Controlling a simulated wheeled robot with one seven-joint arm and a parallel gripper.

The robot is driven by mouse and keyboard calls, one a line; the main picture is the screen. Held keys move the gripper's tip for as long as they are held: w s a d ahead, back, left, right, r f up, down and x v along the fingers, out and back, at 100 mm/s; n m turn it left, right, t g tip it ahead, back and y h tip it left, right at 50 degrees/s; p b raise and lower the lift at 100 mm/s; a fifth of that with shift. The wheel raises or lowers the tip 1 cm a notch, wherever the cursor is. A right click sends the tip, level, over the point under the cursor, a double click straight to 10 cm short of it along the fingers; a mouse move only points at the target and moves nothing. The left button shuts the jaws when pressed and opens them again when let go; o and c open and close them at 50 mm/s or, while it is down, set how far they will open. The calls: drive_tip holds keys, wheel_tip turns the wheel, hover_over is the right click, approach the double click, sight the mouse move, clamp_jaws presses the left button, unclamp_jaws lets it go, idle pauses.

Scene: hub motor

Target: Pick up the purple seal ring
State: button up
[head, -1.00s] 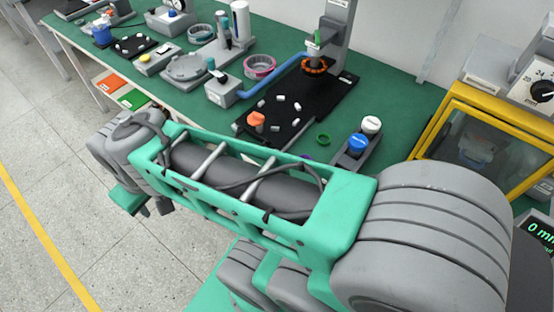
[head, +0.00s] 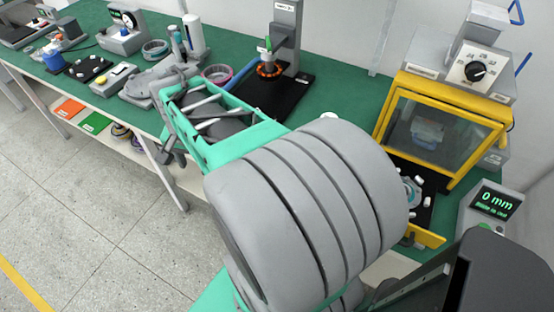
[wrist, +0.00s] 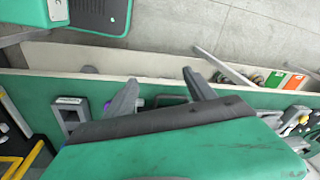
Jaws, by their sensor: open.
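I cannot clearly make out the purple seal ring in the current head view; my arm covers the near middle of the green bench (head: 345,88).
A yellow-framed box (head: 440,120) stands at the right, with a 0 mm display (head: 495,203) near it. A black plate with an orange ring (head: 270,69) and stand is at the back. Orange (head: 69,108) and green (head: 95,122) panels show under the bench. Floor at left is clear.

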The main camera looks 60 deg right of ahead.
drive_tip(key=s+d+f+m+g+p, duration=0.15)
drive_tip(key=s+d+m, duration=0.25)
drive_tip(key=d+m, duration=0.45)
drive_tip(key=s+d+f+m, duration=0.3)
drive_tip(key=s+d+m, duration=0.1)
drive_tip(key=d+m, duration=0.5)
drive_tip(key=shift+n+y, duration=0.35)
drive_tip(key=shift+y, duration=0.05)
drive_tip(key=f, duration=0.5)
drive_tip(key=d+f+p, duration=0.1)
drive_tip(key=f, duration=0.2)
clamp_jaws()
